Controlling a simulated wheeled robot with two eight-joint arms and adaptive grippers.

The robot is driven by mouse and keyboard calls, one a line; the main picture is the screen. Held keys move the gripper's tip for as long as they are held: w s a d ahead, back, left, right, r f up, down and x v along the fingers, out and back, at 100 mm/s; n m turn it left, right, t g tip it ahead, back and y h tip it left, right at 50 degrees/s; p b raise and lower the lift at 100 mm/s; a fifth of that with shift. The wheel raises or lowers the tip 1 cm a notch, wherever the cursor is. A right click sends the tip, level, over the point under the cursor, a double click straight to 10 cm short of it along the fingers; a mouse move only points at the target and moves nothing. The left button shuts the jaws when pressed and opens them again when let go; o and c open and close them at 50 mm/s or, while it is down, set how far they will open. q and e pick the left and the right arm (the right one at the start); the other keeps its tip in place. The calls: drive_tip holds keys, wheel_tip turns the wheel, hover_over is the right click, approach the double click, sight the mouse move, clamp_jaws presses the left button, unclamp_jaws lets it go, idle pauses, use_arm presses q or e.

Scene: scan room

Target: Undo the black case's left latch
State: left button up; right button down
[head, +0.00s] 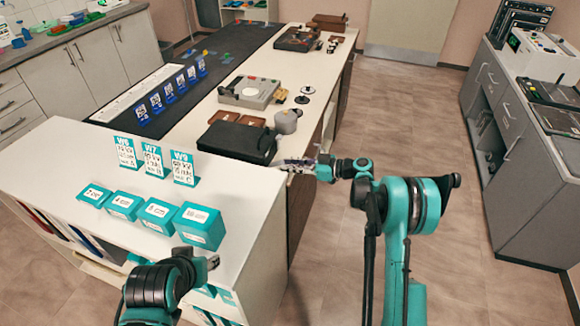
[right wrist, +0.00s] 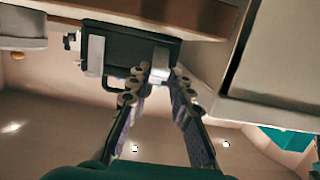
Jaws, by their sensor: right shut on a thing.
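The black case (head: 238,142) lies on the white counter, near its right edge. My right gripper (head: 290,164) is at the case's near right end in the head view. In the right wrist view its fingertips (right wrist: 160,77) are closed on the latch on the right of that picture. That latch's lower end is partly hidden between them. My left gripper (head: 210,263) is low in front of the counter, away from the case; its fingers are unclear.
Teal boxes (head: 157,215) and card stands (head: 153,160) stand on the counter left of the case. A grey round pot (head: 286,122) and a brown item (head: 251,121) sit just behind it. Open floor (head: 430,130) lies to the right, before a grey cabinet (head: 525,170).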

idle(0.3)
drive_tip(key=c, duration=1.4)
unclamp_jaws()
drive_tip(key=shift+o, duration=0.2)
drive_tip(key=v, duration=1.2)
